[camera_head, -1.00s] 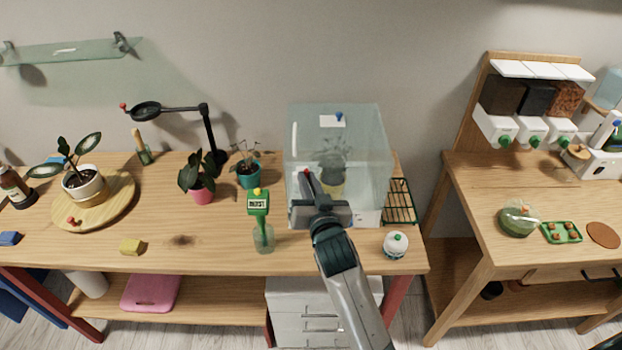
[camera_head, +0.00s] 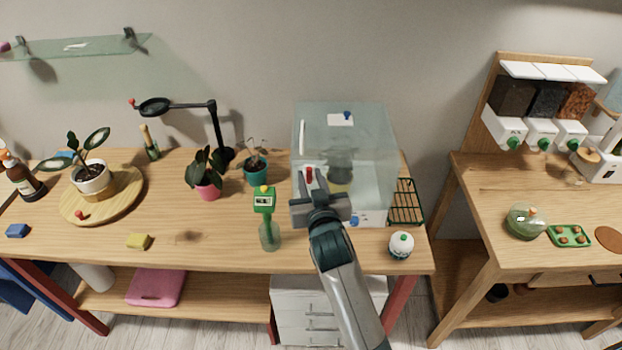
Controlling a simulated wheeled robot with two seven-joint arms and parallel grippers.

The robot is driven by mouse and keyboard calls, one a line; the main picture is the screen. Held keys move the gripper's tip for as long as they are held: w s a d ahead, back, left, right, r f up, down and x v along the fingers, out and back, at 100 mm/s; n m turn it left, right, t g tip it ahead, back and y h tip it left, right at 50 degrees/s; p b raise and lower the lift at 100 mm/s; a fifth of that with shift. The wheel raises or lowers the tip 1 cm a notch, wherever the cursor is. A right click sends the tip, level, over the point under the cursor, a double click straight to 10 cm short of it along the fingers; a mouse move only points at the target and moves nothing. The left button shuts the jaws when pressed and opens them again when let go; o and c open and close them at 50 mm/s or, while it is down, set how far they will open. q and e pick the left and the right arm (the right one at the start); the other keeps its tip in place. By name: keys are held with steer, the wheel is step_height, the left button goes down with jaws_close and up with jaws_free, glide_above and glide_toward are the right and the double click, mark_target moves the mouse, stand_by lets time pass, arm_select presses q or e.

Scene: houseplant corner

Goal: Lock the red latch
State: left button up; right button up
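The red latch (camera_head: 309,173) is a small upright red piece on the front of a clear glass cabinet (camera_head: 365,125), left of its middle. My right gripper (camera_head: 312,184) is at the cabinet front, just below the latch in the picture. Its fingers are small and overlap the glass, so I cannot tell their gap or whether they touch the latch. A potted plant (camera_head: 340,172) shows inside the cabinet behind the glass, partly hidden. My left gripper is not in view.
A green meter (camera_head: 264,200) in a glass vase stands left of my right arm. A white round jar (camera_head: 401,245) and a green wire rack (camera_head: 405,203) are to its right.

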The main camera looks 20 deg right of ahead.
steer(key=shift+s, duration=0.1)
stand_by(0.3)
steer(key=shift+s+a+b, duration=0.1)
steer(key=shift+s+b, duration=0.2)
steer(key=shift+s, duration=0.2)
steer(key=s+r+b, duration=0.2)
steer(key=s+b, duration=0.1)
steer(key=s, duration=0.7)
steer(key=shift+s+a, duration=0.3)
steer(key=shift+a, duration=0.15)
